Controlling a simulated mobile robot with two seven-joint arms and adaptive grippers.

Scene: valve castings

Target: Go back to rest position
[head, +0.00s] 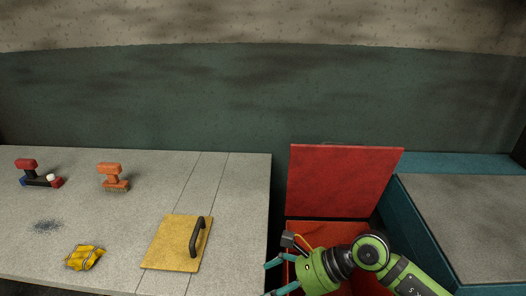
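My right gripper (267,279) is at the bottom of the head view, just right of the grey table, in front of the red box. Its teal fingers are spread apart with nothing between them. Its green arm comes in from the lower right and hides part of the box. My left gripper is not in view.
The red box (300,234) has its red lid (342,180) standing up. The grey table (110,225) holds a yellow plate (168,245) with a black handle, a yellow bundle (84,257), an orange brush (111,172) and a red-and-black tool (40,181). A teal-edged bench (470,215) stands right.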

